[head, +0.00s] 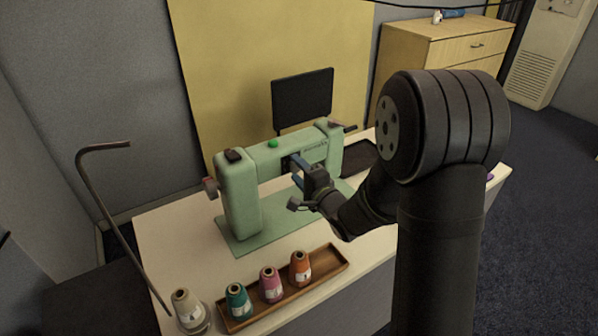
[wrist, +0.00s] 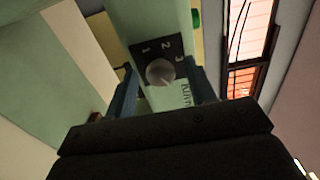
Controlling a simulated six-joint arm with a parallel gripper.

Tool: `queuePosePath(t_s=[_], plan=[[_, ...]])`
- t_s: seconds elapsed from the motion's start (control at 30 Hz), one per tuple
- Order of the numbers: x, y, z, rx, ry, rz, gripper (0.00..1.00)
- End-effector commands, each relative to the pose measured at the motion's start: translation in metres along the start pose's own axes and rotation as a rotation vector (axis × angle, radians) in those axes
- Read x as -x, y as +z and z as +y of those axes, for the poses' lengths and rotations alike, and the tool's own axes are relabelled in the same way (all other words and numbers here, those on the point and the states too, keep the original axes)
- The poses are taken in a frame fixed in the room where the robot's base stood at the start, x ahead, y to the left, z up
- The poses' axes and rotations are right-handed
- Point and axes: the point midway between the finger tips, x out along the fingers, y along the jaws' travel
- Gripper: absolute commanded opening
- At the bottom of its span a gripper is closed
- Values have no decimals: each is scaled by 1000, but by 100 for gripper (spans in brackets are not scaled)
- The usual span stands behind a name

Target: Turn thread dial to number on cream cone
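The thread dial (wrist: 160,72) is a grey knob on a dark plate with the numbers 1, 2 and 3 around it, on the green sewing machine (head: 240,198). My gripper (wrist: 160,88) is open, with one blue finger on each side of the dial in the wrist view. I cannot tell whether the fingers touch it. In the head view my gripper (head: 294,170) is at the machine's front and hides the dial. The cream cone (head: 187,308) stands upright at the table's front left, with a white label whose number is too small to read.
A wooden tray (head: 330,268) holds a teal cone (head: 237,300), a pink cone (head: 270,284) and an orange cone (head: 300,268). A bent metal rod (head: 115,220) rises by the cream cone. A dark screen (head: 302,98) stands behind the machine. The table's left part (head: 170,225) is clear.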

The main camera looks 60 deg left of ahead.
Motion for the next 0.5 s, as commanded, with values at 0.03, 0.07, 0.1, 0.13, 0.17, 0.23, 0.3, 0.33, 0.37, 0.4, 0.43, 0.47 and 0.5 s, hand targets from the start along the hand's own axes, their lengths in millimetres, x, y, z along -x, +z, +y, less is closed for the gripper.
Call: queuePosePath(t_s=[0.03,0.07,0.1,0.13,0.17,0.23,0.3,0.33,0.37,0.4,0.43,0.47,0.5], plan=[[0,0,0,0,-1,0,50],[0,0,0,0,-1,0,50],[0,0,0,0,-1,0,50],[1,0,0,0,-1,0,50],[2,0,0,0,-1,0,50],[7,-1,0,0,-1,1,50],[17,-1,0,0,1,3,50],[22,-1,0,0,0,4,50],[28,-1,-1,0,-1,3,50],[36,-1,-1,0,0,3,50],[44,-2,0,0,1,4,50],[51,-2,-1,0,0,4,50],[61,-1,-1,-1,0,4,50]])
